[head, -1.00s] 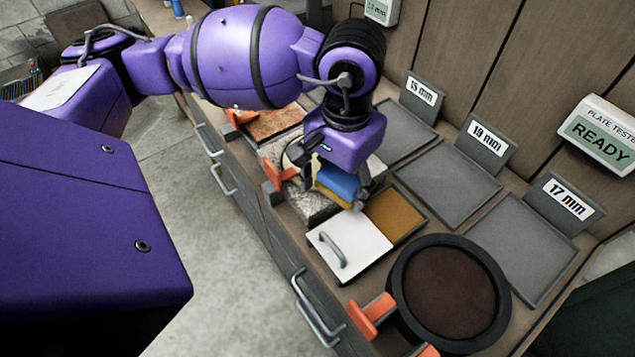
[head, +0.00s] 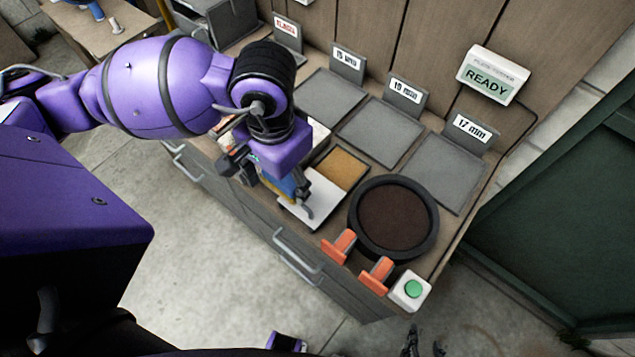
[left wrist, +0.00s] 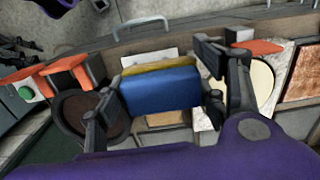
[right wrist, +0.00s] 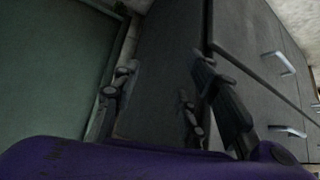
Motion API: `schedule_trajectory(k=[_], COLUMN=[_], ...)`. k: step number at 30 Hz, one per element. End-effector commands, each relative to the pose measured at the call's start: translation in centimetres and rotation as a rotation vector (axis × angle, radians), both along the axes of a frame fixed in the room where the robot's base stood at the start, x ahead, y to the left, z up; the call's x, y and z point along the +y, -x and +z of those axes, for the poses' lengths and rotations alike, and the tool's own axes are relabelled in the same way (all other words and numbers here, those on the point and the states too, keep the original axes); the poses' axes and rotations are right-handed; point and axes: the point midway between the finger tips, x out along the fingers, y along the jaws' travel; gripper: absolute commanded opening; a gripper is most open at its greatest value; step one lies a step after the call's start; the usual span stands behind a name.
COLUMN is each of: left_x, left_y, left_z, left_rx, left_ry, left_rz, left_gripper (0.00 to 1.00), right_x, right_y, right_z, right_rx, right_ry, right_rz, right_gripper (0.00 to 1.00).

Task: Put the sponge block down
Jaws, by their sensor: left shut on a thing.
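The sponge block, blue with a yellow layer, shows in the head view (head: 288,184) and the left wrist view (left wrist: 160,90). My left gripper (head: 284,183) is shut on it, with one finger at each end. The block is over or beside the white board with a grey handle (head: 324,199); I cannot tell if it touches it. In the left wrist view the block hides much of that board. My right gripper (right wrist: 165,82) is open, its fingers apart with nothing between them, facing the dark cabinet side.
A tan pad (head: 342,167) lies behind the white board. Grey plates (head: 381,131) with size labels line the back. A green button box (head: 411,290) sits at the front corner. The "READY" tester (head: 488,80) hangs on the wall.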

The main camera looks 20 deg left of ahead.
Motion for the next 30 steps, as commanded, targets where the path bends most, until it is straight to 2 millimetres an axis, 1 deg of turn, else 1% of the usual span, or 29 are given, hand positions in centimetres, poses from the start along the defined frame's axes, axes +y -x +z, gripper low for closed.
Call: schedule_trajectory(k=[1, 3, 6, 9, 11, 17, 19, 24, 26, 30], left_x=[-1.0, -2.0, -2.9, -3.7, -4.0, -4.5, -4.7, -4.6, -4.5, -4.5], left_y=[-1.2, -2.5, -3.6, -4.6, -5.1, -5.7, -5.9, -5.9, -5.9, -6.0], left_z=[0.3, -0.6, -2.9, -4.4, -5.1, -6.1, -6.8, -9.3, -9.5, -9.5], left_rx=[-0.010, -0.010, -0.006, -0.007, -0.008, -0.009, -0.007, -0.007, -0.008, -0.010], left_ry=[0.004, 0.002, 0.001, 0.001, 0.001, 0.000, -0.001, -0.001, -0.002, -0.001], left_rz=[0.001, 0.001, 0.001, 0.001, 0.002, 0.000, 0.002, 0.002, 0.001, 0.000], left_gripper=[0.32, 0.32, 0.32, 0.32, 0.32, 0.32, 0.32, 0.32, 0.32, 0.32], right_x=[0.0, 0.1, 0.2, 0.3, 0.3, 0.4, 0.3, 0.2, 0.2, 0.2], right_y=[-1.0, -1.7, -2.3, -2.6, -2.5, -1.9, -1.6, -0.8, -0.8, -0.9], right_z=[1.2, 2.1, 2.6, 2.7, 2.6, 2.0, 1.9, 1.7, 1.7, 1.8], right_rx=[-0.023, -0.044, -0.059, -0.062, -0.059, -0.044, -0.038, -0.026, -0.025, -0.028], right_ry=[-0.001, -0.003, -0.005, -0.006, -0.007, -0.010, -0.009, -0.007, -0.007, -0.007], right_rz=[0.000, -0.001, -0.001, -0.001, -0.002, -0.005, -0.005, -0.009, -0.009, -0.009], right_gripper=[0.40, 0.40, 0.40, 0.40, 0.40, 0.40, 0.40, 0.40, 0.40, 0.40])
